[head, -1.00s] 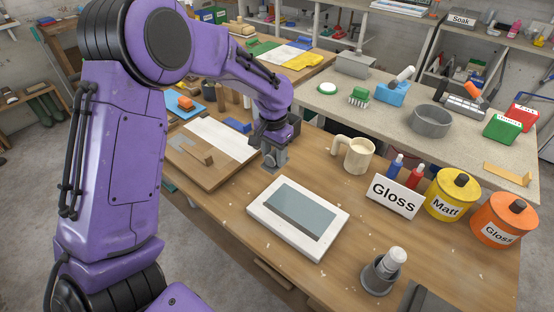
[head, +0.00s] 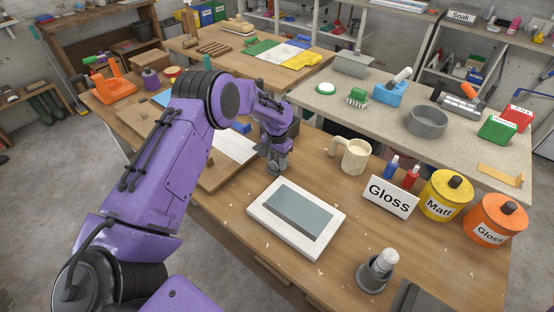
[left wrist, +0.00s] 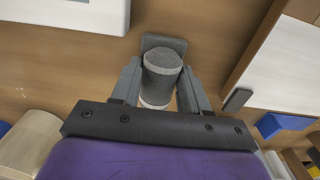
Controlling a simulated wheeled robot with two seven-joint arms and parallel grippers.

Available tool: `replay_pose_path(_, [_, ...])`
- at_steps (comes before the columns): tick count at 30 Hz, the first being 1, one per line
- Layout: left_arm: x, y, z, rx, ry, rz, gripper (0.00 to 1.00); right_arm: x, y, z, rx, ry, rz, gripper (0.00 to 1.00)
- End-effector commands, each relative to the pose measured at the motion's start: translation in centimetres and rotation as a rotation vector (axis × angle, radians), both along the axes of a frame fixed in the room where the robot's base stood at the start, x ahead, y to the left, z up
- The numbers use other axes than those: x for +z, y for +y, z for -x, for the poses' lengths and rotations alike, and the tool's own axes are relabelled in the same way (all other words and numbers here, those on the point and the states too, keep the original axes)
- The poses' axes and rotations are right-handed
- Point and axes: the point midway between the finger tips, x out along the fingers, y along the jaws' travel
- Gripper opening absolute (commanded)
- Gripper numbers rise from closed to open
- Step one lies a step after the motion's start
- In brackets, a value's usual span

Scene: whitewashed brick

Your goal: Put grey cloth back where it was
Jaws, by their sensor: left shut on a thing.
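My left gripper (head: 276,166) is low over the near wooden table, between a board with a white panel and a white-framed tablet-like panel. In the left wrist view my left gripper (left wrist: 157,95) is shut on a grey cylinder (left wrist: 162,74) with a rough grey top and a paler lower end. It looks like a roll, and may be the grey cloth; I cannot tell for sure. A dark grey flat piece (left wrist: 163,42) shows just beyond it. Whether the held thing touches the table is unclear. My right gripper is out of view.
The white-framed panel (head: 255,216) lies in front of the gripper. The board's white panel (head: 232,146) is left of it, a cream mug (head: 355,157) right. A Gloss sign (head: 391,196), paint tins (head: 446,195) and a grey holder (head: 371,278) stand farther right.

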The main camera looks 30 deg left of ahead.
Motion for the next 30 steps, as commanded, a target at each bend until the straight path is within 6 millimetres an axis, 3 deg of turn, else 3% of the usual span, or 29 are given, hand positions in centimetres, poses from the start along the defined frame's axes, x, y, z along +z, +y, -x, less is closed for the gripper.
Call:
replay_pose_path(2, [-0.4,0.0,0.0,0.0,0.001,0.0,0.2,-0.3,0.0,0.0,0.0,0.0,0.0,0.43])
replay_pose_path(3, [-0.3,0.0,0.0,0.0,0.001,0.0,0.58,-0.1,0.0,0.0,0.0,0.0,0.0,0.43])
replay_pose_path(4, [-0.3,0.0,0.0,0.0,0.001,0.0,0.68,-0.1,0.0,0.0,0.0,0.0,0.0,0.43])
replay_pose_path(5, [-0.3,0.0,0.0,0.0,0.001,0.0,0.7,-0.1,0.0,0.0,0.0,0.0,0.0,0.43])
replay_pose_path(16, [0.7,0.0,-0.1,0.0,-0.003,-0.001,0.7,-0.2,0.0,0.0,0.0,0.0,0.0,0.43])
replay_pose_path(27, [9.5,0.0,0.0,0.001,-0.004,-0.001,0.7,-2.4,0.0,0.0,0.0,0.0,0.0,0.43])
replay_pose_path(30, [11.1,0.0,0.1,-0.001,-0.001,-0.001,0.7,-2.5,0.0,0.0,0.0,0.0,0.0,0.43])
